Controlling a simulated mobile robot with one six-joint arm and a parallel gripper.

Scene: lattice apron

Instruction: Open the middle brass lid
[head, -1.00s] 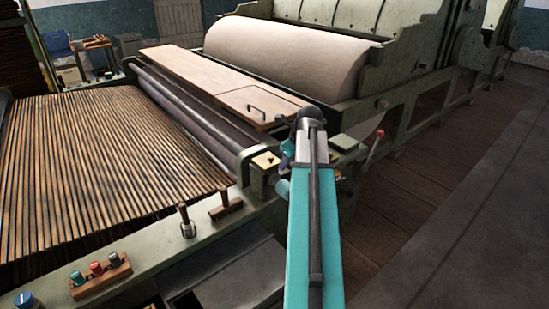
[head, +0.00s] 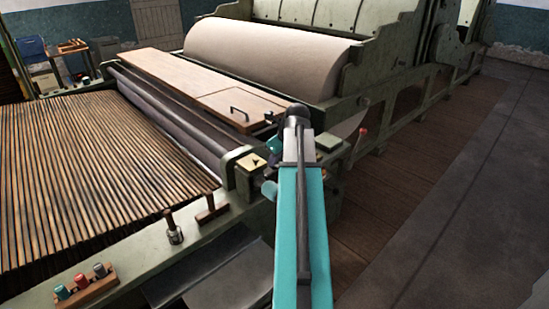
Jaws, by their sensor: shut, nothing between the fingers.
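I cannot pick out a brass lid for certain in the head view. A small pale yellowish square plate (head: 252,162) with a dark mark lies on the corner block of the machine, just left of my arm. A wooden panel with a dark handle (head: 240,113) lies flat on the long board beyond it. My teal arm (head: 313,225) reaches forward from the bottom of the picture to a dark joint. Small teal parts of it show to the left. My gripper is not visible; the arm may hide it.
A slatted wooden apron (head: 95,165) fills the left. A large pale roll (head: 265,58) lies behind. A red-tipped lever (head: 362,133) stands right of my arm. The floor at right is clear.

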